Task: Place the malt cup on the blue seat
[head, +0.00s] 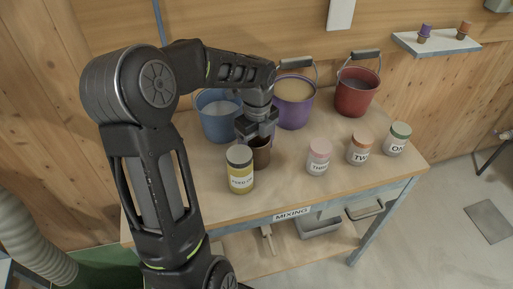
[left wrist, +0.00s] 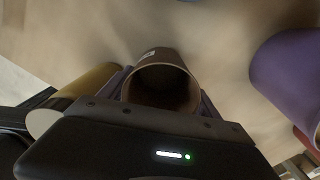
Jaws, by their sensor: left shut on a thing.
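A brown cup (head: 260,153) is at the left part of the table, just behind and right of a yellow jar. My left gripper (head: 258,133) comes down over it and is shut on it. In the left wrist view the cup (left wrist: 163,82) shows its open mouth between the two fingers, and its inside is dark. I cannot tell if its base touches the table. Its label is too small to read. I cannot make out a blue seat in either view. My right gripper is not in view.
Blue (head: 219,122), purple (head: 293,108) and red (head: 356,95) buckets stand behind. Pink (head: 319,158), orange (head: 360,150) and green-lidded (head: 397,139) jars stand right. A white shelf (head: 436,44) holds small items. The front middle tabletop is clear.

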